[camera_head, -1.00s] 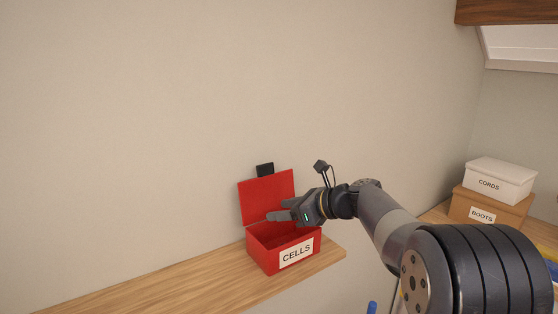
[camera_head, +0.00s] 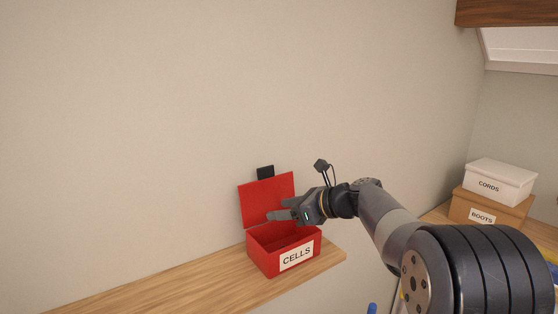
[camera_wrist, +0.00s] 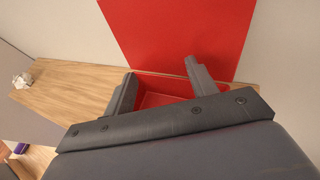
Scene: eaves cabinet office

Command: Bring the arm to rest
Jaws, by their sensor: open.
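My gripper (camera_head: 277,209) is open, over the red box labelled CELLS (camera_head: 263,258), in front of its raised red lid (camera_head: 262,197). The box stands on a wooden shelf (camera_head: 190,290) near the shelf's right end. In the wrist view my gripper (camera_wrist: 158,82) shows two dark fingers apart with nothing between them. The red lid (camera_wrist: 180,35) rises behind them and part of the red box interior (camera_wrist: 155,99) shows between and below them. My gripper hides part of the box. From these views I cannot tell whether a finger touches the lid.
A white box labelled CORDS (camera_head: 500,180) sits on a brown box labelled BOOTS (camera_head: 491,208) at the right. A plain wall (camera_head: 150,120) stands behind the shelf. A wooden beam (camera_head: 505,11) is at the upper right. The shelf's left part is bare in the head view.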

